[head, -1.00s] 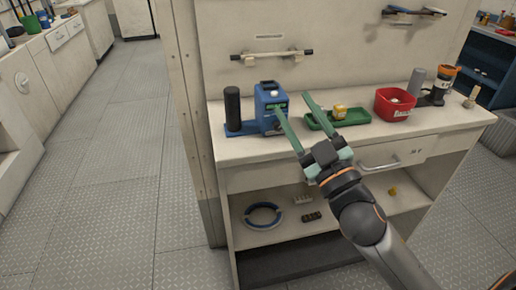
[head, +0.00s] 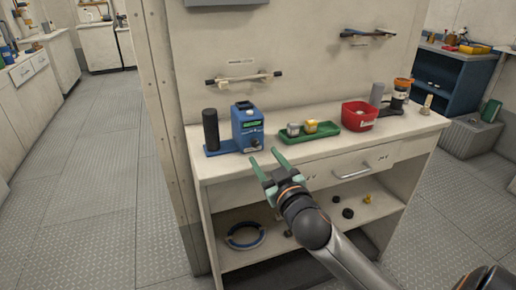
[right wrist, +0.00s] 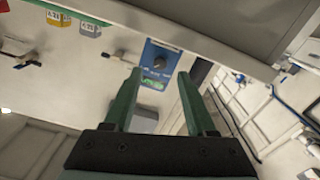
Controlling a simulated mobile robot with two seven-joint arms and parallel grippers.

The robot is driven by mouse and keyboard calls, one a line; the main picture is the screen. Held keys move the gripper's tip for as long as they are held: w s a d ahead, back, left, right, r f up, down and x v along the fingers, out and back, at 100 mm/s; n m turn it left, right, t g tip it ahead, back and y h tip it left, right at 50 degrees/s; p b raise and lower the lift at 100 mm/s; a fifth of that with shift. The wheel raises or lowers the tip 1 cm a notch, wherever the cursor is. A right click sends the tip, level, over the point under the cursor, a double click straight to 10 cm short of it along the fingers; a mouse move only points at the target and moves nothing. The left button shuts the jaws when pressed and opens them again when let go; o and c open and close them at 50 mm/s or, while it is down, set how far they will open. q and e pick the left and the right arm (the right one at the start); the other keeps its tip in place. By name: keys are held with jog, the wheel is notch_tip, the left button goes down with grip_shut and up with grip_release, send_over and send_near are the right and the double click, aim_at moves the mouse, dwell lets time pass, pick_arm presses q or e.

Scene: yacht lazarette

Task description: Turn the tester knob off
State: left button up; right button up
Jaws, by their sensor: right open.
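The tester is a blue box (head: 243,113) with a green display, upright at the left of the white counter. Its dark knob (head: 255,143) is low on the front face. The right wrist view shows the blue tester (right wrist: 151,80) upside down, with the round black knob (right wrist: 159,62) between the fingertips in the picture. My right gripper (head: 265,155) is open and empty, just in front of and below the knob, apparently apart from it. Its green fingers (right wrist: 159,73) also show in the right wrist view. The knob's setting is too small to read. My left gripper is out of view.
A black cylinder (head: 210,129) stands left of the tester. A green tray (head: 325,133) with small blocks and a red bin (head: 359,115) stand to its right. A drawer handle (head: 352,172) juts out below the counter. A wall bar (head: 243,78) is above.

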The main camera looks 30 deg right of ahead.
aim_at(256, 145)
jog(key=shift+x, duration=2.65)
jog(key=shift+a, duration=0.1)
grip_shut()
